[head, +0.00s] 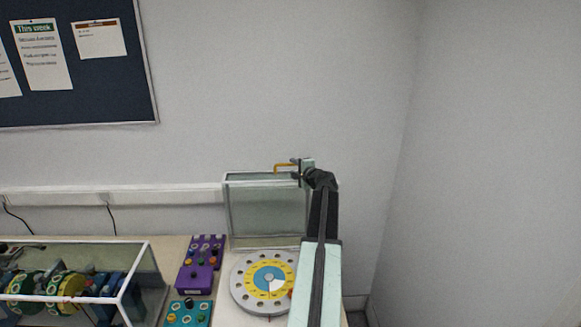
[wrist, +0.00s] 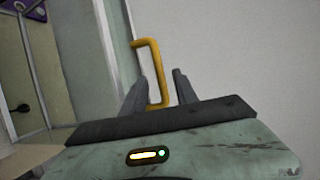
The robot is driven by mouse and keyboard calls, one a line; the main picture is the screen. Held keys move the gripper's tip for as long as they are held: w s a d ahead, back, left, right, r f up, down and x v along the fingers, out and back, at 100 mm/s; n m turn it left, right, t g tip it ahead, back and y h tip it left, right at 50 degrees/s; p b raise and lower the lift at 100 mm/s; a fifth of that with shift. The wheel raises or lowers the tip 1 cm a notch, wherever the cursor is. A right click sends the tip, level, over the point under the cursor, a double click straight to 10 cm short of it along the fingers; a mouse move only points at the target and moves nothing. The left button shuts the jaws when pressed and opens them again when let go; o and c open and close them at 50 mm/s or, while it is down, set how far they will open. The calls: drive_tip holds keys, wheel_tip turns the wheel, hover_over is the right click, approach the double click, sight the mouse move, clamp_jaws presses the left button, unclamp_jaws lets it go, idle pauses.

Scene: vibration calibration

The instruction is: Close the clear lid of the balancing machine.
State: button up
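The clear lid (head: 265,212) of the balancing machine stands upright behind the round disc (head: 250,295) with yellow and blue rings. A yellow handle (head: 284,166) sticks up at the lid's top edge. My gripper (head: 297,168) is at that handle, by the lid's top right corner. In the wrist view my gripper (wrist: 161,88) is open, with one dark finger on each side of the yellow handle (wrist: 153,50). A gap shows between the handle and the right finger. Whether the left finger touches the handle cannot be told. My arm hides the right part of the disc and lid.
A purple control box (head: 194,279) and a teal one (head: 189,312) stand left of the disc. Further left is a clear case (head: 140,275) over machine parts. A wall with a white rail (head: 110,196) is close behind the lid. Another wall is at the right.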

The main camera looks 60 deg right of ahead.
sight(290, 165)
drive_tip(key=b+x, duration=0.1)
drive_tip(key=x, duration=0.4)
drive_tip(key=shift+d+f, duration=0.1)
drive_tip(key=shift+s, duration=0.1)
clamp_jaws()
idle(1.1)
